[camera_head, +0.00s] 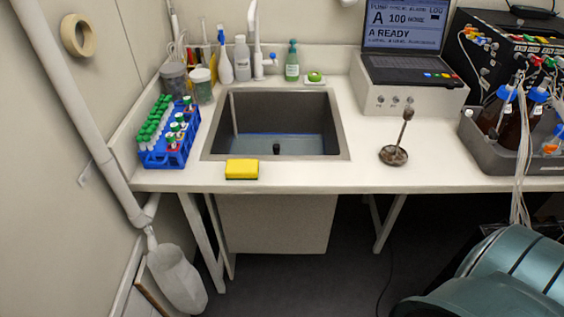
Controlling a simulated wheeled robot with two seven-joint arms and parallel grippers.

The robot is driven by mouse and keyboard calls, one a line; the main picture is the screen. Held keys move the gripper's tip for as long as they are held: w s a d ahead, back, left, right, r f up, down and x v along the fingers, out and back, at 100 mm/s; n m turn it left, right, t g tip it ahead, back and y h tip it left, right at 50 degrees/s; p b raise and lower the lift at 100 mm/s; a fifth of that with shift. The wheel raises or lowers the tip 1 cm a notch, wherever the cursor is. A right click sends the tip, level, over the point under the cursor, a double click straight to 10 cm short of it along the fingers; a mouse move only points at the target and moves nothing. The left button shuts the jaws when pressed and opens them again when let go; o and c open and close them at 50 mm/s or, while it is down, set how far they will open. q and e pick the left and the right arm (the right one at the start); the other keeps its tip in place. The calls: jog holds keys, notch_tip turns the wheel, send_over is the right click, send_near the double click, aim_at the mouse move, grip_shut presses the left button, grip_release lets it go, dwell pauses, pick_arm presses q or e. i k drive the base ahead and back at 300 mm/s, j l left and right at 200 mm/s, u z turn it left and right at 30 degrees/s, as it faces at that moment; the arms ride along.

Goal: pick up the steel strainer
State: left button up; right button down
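A round, dark metallic dish-like piece (394,155) with a thin upright stem and a small knob on top stands on the white counter (350,178), right of the sink. It looks like the steel strainer, though its mesh cannot be made out. It stands apart from other things, and nothing covers it. Neither of my grippers is in view.
The sink (218,150) holds bluish water and a small dark piece (276,148). A yellow sponge (241,169) lies at the front edge. A blue tube rack (165,158) stands left, a laptop (402,40) behind, a grey bottle tray (482,150) right. Counter around the dish is clear.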

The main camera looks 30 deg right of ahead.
aim_at(394, 154)
jog(key=z, duration=1.8)
